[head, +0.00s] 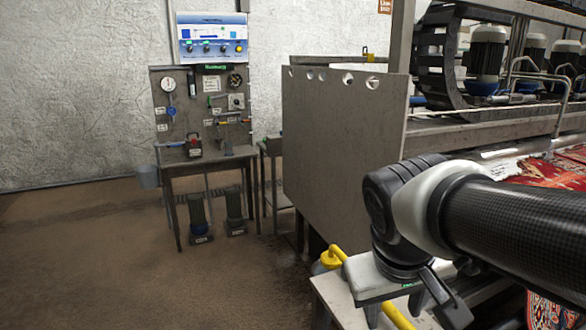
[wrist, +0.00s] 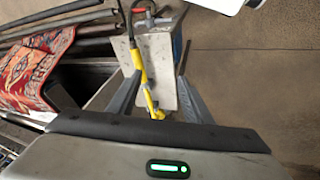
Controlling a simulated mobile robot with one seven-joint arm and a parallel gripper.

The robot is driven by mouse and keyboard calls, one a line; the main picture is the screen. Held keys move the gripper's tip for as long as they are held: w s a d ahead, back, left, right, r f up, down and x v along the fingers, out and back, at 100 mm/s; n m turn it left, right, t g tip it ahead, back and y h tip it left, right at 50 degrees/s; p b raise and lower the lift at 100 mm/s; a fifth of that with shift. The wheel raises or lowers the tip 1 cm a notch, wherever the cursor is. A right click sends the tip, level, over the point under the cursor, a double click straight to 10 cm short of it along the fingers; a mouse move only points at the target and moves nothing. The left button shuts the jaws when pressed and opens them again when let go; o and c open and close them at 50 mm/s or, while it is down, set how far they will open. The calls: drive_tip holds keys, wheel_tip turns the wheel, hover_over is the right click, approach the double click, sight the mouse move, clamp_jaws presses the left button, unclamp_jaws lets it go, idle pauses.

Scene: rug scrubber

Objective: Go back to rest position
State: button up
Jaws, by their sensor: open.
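My gripper (head: 412,308) is at the lower right of the head view, pointing down above a pale ledge. In the wrist view my gripper (wrist: 158,85) has its two grey fingers spread apart. A yellow tool with a dark hose (wrist: 145,78) shows between the fingers, on or over a pale plate (wrist: 168,88). Yellow parts (head: 335,255) also show beside and below my gripper in the head view. The fingers do not visibly clasp the tool; its exact distance from them is hard to tell.
A rug machine with a grey side panel (head: 340,150) stands at the right. A red patterned rug (head: 550,172) lies on it; the rug also shows in the wrist view (wrist: 35,70). A workbench (head: 210,160) with a control panel (head: 213,38) stands by the wall. Brown floor (head: 110,270) is clear at left.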

drive_tip(key=s+a+r+m+t+y, duration=0.1)
drive_tip(key=s+a+t+y, duration=0.1)
drive_tip(key=s, duration=0.3)
wheel_tip(320, 180, up, 20)
drive_tip(key=p, duration=1.9)
drive_tip(key=shift+w+d+p, duration=0.15)
drive_tip(key=shift+w+p, duration=0.15)
drive_tip(key=shift+f, duration=0.1)
